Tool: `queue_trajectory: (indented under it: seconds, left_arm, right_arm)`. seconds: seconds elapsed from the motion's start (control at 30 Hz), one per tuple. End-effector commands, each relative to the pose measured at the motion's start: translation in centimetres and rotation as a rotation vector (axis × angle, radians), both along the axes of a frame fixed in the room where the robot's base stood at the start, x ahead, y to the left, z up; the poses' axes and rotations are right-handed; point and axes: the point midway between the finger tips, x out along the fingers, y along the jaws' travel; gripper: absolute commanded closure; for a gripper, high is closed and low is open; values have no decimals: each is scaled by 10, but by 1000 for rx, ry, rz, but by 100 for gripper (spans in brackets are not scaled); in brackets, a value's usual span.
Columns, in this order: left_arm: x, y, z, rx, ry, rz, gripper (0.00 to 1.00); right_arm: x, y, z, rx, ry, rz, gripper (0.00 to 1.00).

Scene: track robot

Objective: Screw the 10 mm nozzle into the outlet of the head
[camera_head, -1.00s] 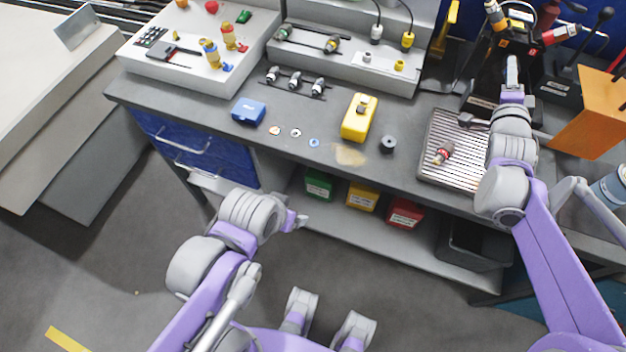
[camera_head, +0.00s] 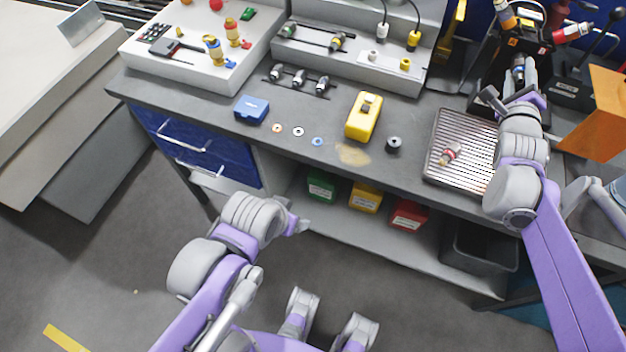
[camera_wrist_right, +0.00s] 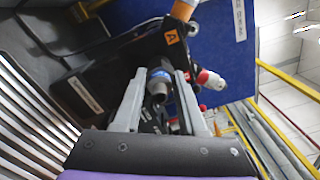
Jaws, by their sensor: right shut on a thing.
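My right gripper (camera_head: 515,84) is raised at the black machine above the drip tray. In the right wrist view its two grey fingers (camera_wrist_right: 160,88) are on both sides of a dark grey nozzle with a blue band (camera_wrist_right: 158,82), shut on it. The nozzle also shows in the head view (camera_head: 518,70). Its size marking cannot be read. The head (camera_head: 512,43) on the black machine is beside it, and its outlet is hidden; I cannot tell whether nozzle and outlet touch. My left gripper (camera_head: 298,227) is low in front of the bench, its fingers too small to judge.
A red-and-white fitting (camera_head: 450,154) lies on the ribbed drip tray (camera_head: 432,168). A red-ended part (camera_head: 572,33) and an orange panel (camera_head: 598,115) stand close to the right arm. A yellow device (camera_head: 363,118), a blue box (camera_head: 251,109) and small rings lie on the bench.

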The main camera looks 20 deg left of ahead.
Motion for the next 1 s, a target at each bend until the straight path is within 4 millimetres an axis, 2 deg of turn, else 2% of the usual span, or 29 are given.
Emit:
queue_trajectory:
  seconds: [0.33, 0.47, 0.67, 0.7, 0.87, 1.0]
  left_arm:
    - [-1, 0, -11, 0, 4, 0, 19]
    - [-1, 0, -12, 0, 4, 0, 19]
    - [-1, 0, -12, 0, 4, 0, 19]
    - [-1, 0, -12, 0, 4, 0, 19]
    - [-1, 0, -12, 0, 4, 0, 19]
    - [-1, 0, -12, 0, 4, 0, 19]
  right_arm:
    - [0, 0, -1, 510, 17, 0, 100]
    - [0, 0, 0, 588, 20, 0, 100]
    - [0, 0, 0, 594, 20, 0, 100]
    - [0, 0, 0, 594, 20, 0, 50]
    - [0, 0, 0, 591, 20, 0, 22]
    - [0, 0, 0, 590, 20, 0, 19]
